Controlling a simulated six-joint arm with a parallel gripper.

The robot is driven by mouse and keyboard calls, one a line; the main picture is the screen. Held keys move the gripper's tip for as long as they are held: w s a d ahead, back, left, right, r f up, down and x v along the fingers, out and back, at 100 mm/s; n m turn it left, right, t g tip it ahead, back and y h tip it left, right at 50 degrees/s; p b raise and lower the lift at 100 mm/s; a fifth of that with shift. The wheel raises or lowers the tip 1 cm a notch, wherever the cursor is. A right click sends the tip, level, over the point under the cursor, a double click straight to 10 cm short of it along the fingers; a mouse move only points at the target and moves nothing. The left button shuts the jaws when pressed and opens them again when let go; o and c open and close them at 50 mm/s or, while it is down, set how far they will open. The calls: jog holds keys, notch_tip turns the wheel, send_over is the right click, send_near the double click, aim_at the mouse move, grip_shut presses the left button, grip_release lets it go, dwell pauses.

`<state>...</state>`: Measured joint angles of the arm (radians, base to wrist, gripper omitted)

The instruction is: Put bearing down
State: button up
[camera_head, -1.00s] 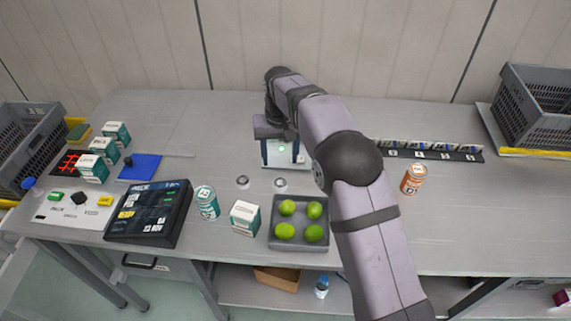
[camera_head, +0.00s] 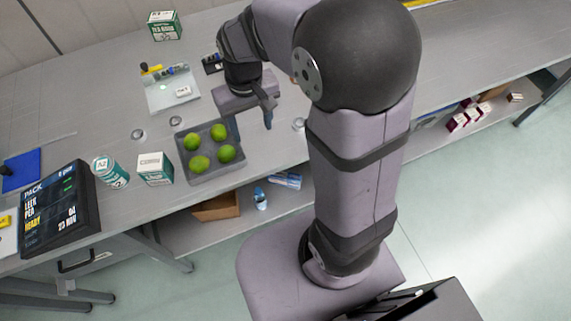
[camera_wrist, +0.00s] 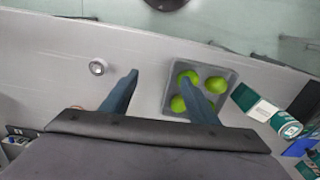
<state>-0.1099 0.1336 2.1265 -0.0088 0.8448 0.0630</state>
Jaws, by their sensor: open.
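A metal ring-shaped bearing (camera_head: 299,124) lies flat on the grey table, right of my gripper and partly beside my arm. It also shows alone on the table in the wrist view (camera_wrist: 97,67), left of the fingers and apart from them. My gripper (camera_wrist: 158,78) is open and empty, its two blue fingers spread between the bearing and the lime tray. In the head view my gripper (camera_head: 252,114) hangs above the table, one finger clearly visible. Two similar rings, a left one (camera_head: 138,134) and a right one (camera_head: 175,120), lie left of and behind the tray.
A grey tray (camera_head: 213,178) of green limes stands left of my gripper, near the table's front edge. A white box (camera_head: 155,169), a can (camera_head: 110,172) and a dark display (camera_head: 58,210) stand farther left. A white board (camera_head: 172,98) with small items lies behind.

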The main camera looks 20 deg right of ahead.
jog(key=s+d+f, duration=0.1)
jog(key=s, duration=0.5)
jog(key=s+d+f, duration=0.2)
jog(key=s, duration=0.3)
jog(key=shift+s+d+m, duration=0.3)
jog(key=shift+s, duration=0.1)
jog(key=shift+f, duration=0.1)
notch_tip(320, 180, down, 40)
jog(key=b, duration=4)
jog(key=shift+o, duration=0.5)
